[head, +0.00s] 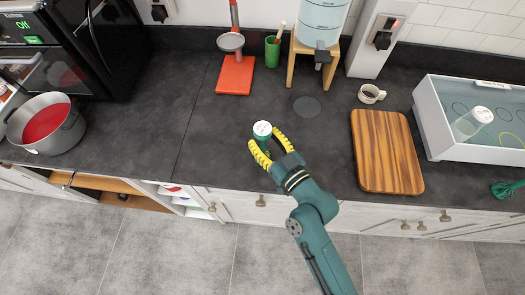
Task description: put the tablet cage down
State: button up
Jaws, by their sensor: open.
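A small item with a white, marked round top and a dark green side (262,130) is at the front middle of the dark counter; it appears to be the tablet cage. My gripper (265,138) reaches in from the front with its yellow fingers open on either side of it. The fingers hide part of its lower side, so I cannot tell whether they touch it. It looks upright, and its base seems to be at the counter, though this is hard to see.
A wooden board (387,152) lies to the right, with a small cup (371,93) behind it. A white-walled tray (427,122) holds a lidded clear jar (472,122). A red-based stand (236,76), green cup (272,51) and dispenser (322,22) are behind. A pot (72,137) is left. Counter left of my gripper is clear.

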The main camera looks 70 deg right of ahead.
jog(key=shift+w+d, duration=0.2)
jog(key=shift+w, duration=0.1)
grip_shut()
jog(key=shift+r, duration=0.15)
